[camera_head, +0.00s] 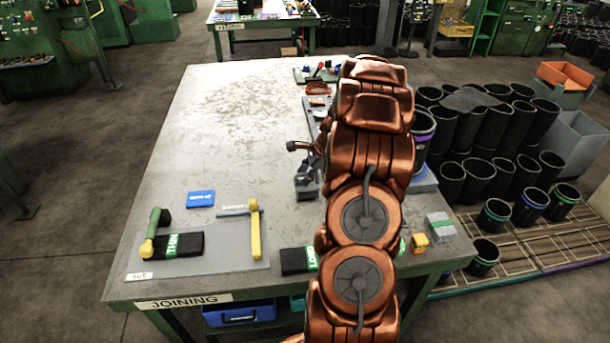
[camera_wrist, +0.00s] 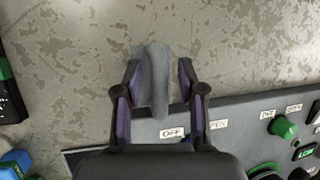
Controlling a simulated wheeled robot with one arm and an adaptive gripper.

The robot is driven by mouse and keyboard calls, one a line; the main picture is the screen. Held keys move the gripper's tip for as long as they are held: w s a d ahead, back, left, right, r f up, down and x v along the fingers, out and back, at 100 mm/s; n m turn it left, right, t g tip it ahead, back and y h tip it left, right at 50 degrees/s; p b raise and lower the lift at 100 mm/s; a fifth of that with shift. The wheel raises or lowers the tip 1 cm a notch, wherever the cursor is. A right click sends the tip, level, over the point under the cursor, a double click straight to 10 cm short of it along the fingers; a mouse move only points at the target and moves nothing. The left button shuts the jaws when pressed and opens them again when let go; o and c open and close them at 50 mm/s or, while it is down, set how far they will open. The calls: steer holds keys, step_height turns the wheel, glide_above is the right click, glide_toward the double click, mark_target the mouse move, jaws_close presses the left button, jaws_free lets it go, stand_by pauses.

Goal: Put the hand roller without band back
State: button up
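My gripper (camera_wrist: 160,72) has its fingers closed in around a grey, rounded, upright-looking piece (camera_wrist: 152,80) in the wrist view. The left finger meets it; contact on the right is less clear. Whether this piece is the hand roller without band, I cannot tell. In the head view my gripper (camera_head: 305,165) is small and dark, above the table's middle by the grey panel, partly hidden by my arm. On the grey mat (camera_head: 215,258) at the front left lie a green and yellow tool (camera_head: 153,235) and a yellow-handled tool (camera_head: 255,232).
The joining table (camera_head: 220,110) is bare at its back left. A blue block (camera_head: 201,198), a black block with green label (camera_head: 185,244) and a grey block (camera_head: 307,190) are on it. A labelled panel (camera_wrist: 240,120) lies beside my gripper. Black sleeves (camera_head: 480,125) stand right.

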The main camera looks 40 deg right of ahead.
steer(key=b+v, duration=0.4)
steer(key=v, duration=0.8)
steer(key=s+a+r+n+g, duration=0.2)
steer(key=a+n, duration=0.4)
steer(key=a, duration=0.8)
steer(key=s+a+r+n+g, duration=0.25)
steer(key=a+n, duration=0.35)
steer(key=a, duration=0.7)
steer(key=s+a+f+n+g+h, duration=0.1)
steer(key=s+a+n, duration=0.5)
steer(key=s, duration=0.4)
steer(key=s+a+f+n+g+h, duration=0.1)
steer(key=s+a+n, duration=0.5)
steer(key=s, duration=0.5)
steer(key=shift+a+f+n, duration=0.15)
steer(key=shift+f+n, duration=0.15)
steer(key=shift+n, duration=0.2)
